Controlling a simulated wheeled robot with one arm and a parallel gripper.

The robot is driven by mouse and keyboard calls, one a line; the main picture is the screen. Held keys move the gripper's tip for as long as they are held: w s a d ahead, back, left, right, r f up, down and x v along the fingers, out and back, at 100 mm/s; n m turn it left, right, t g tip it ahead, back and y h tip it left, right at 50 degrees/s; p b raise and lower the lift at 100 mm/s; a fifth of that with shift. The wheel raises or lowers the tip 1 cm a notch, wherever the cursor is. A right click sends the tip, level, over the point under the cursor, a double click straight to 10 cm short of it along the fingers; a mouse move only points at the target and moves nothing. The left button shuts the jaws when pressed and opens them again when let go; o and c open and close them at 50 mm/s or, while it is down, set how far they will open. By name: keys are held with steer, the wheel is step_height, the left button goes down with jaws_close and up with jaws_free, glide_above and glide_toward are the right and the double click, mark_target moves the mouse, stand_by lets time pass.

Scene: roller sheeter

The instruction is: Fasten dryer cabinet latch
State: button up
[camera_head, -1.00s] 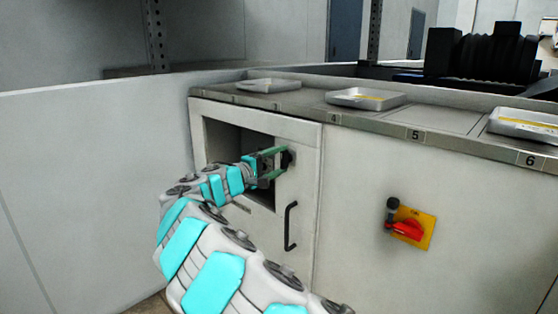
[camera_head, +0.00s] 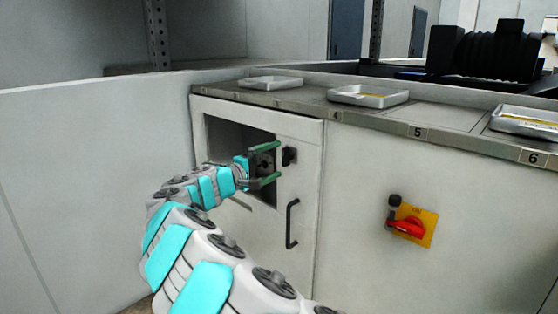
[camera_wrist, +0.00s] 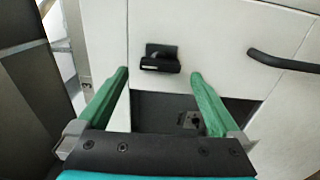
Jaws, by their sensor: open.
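The dryer cabinet (camera_head: 262,228) is a pale box under the counter with a dark window opening in its front. Its latch (camera_head: 289,156) is a small black piece on the front, to the right of the opening. It also shows in the wrist view (camera_wrist: 160,58), just beyond and between the two fingertips. My gripper (camera_head: 279,164) has green fingers spread wide, with nothing between them. In the wrist view my gripper (camera_wrist: 160,75) faces the front panel. The fingertips appear close to the latch without gripping it; whether they touch the panel is unclear.
A black bar handle (camera_head: 292,223) sits below the latch. A red rotary switch on a yellow plate (camera_head: 411,225) is to the right. Metal trays (camera_head: 367,96) lie on the numbered counter (camera_head: 385,123). A pale wall panel (camera_head: 80,190) bounds the left side.

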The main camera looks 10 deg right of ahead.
steer(key=v, duration=0.5)
stand_by(0.5)
steer(key=s+d+r+m+g, duration=0.2)
steer(key=s+d+m+g, duration=0.15)
steer(key=s+d, duration=0.55)
steer(key=s+d+f+m+g+y, duration=0.3)
steer(key=s+d+f+g, duration=0.2)
steer(key=s+d, duration=0.6)
steer(key=s+a+f+g+y, duration=0.1)
steer(key=s+a+f+y, duration=0.3)
steer(key=s, duration=0.6)
steer(key=s+a+f+g+y, duration=0.1)
steer(key=s+a+f+y, duration=0.2)
steer(key=s+f, duration=0.4)
steer(key=s+a+f+g+y, duration=0.2)
steer(key=s+a+f+y, duration=0.2)
steer(key=s, duration=0.9)
step_height(320, 180, down, 3)
steer(key=shift+s+a+r+m+y, duration=0.25)
steer(key=shift+a+m, duration=0.2)
steer(key=shift+a, duration=0.65)
